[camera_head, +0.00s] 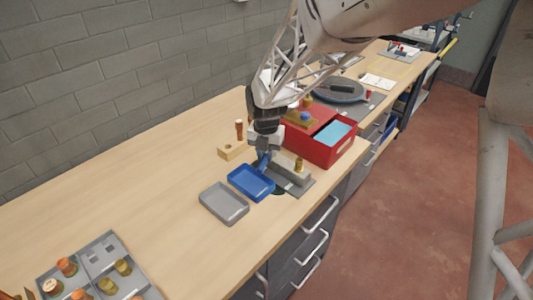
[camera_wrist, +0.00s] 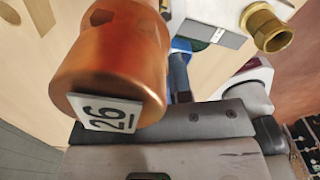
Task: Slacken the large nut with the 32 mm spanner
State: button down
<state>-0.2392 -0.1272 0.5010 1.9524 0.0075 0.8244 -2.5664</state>
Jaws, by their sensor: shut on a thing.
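My gripper (camera_head: 264,148) is low over the bench, just behind the blue tray. It is shut on a slim blue tool (camera_head: 263,161), seemingly the spanner; it also shows beyond the grey fingers in the wrist view (camera_wrist: 179,72). Its jaw end and size mark cannot be made out. A brass fitting (camera_head: 298,165) stands at the grey block right of my gripper. A brass piece with a hexagonal part (camera_wrist: 268,28) shows at top right in the wrist view, apart from the fingers. I cannot tell which piece is the large nut.
A copper cylinder labelled 26 (camera_wrist: 115,65) fills the wrist view's upper left. A wooden block (camera_head: 231,151) bears a copper peg. A blue tray (camera_head: 237,181), grey tray (camera_head: 224,216) and red box (camera_head: 333,155) stand close by. The bench's left middle is clear.

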aim_at(261, 165)
jog(key=shift+s+a, duration=0.15)
jog(key=shift+s, duration=0.25)
jog(key=shift+s+a, duration=0.15)
jog(key=shift+s, duration=0.2)
jog(key=shift+s+a, duration=0.2)
jog(key=shift+s, duration=0.45)
jog(key=shift+s+a, duration=0.1)
jog(key=shift+s, duration=0.25)
jog(key=shift+s+a, duration=0.2)
jog(key=shift+s, duration=0.3)
jog(key=shift+r, duration=0.2)
notch_tip(261, 165, up, 11)
dwell(2.1)
jog(key=shift+r, duration=0.1)
